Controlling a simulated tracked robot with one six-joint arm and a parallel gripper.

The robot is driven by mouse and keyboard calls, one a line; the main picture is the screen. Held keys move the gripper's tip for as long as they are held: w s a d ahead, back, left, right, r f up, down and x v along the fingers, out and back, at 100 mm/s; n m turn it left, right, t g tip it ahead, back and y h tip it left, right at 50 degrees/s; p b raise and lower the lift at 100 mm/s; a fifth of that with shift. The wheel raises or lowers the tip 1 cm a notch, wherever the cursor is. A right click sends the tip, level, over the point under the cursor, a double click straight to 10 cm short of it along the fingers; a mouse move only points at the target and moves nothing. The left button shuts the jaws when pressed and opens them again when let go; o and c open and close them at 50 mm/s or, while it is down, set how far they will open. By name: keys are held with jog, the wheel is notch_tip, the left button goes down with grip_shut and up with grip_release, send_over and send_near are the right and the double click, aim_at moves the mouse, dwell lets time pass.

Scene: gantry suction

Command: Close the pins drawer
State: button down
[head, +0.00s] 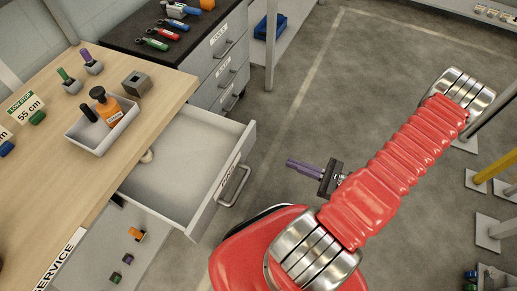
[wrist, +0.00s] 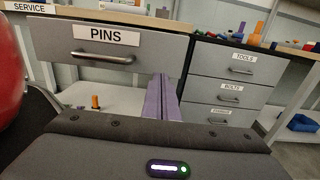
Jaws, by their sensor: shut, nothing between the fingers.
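The pins drawer (head: 193,165) stands pulled out from under the wooden bench in the head view, its inside mostly bare with a small pale item near the back. Its grey front (wrist: 60,50) bears the label PINS and a metal bar handle (wrist: 103,58) in the wrist view; the handle also shows in the head view (head: 236,186). My gripper (head: 291,163) has purple fingers, shut and empty, to the right of the drawer front and apart from it. In the wrist view the fingers (wrist: 161,98) point toward the drawer's lower right.
The wooden bench (head: 165,85) carries a white tray (head: 92,139) with bottles, plus several pins and blocks. A grey cabinet (wrist: 230,90) with several labelled drawers stands to the right of the pins drawer. A lower shelf (head: 150,235) holds small parts.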

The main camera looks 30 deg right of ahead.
aim_at(248, 147)
jog(key=shift+w+a, duration=0.1)
jog(key=shift+a, duration=0.05)
jog(key=shift+x, duration=6.85)
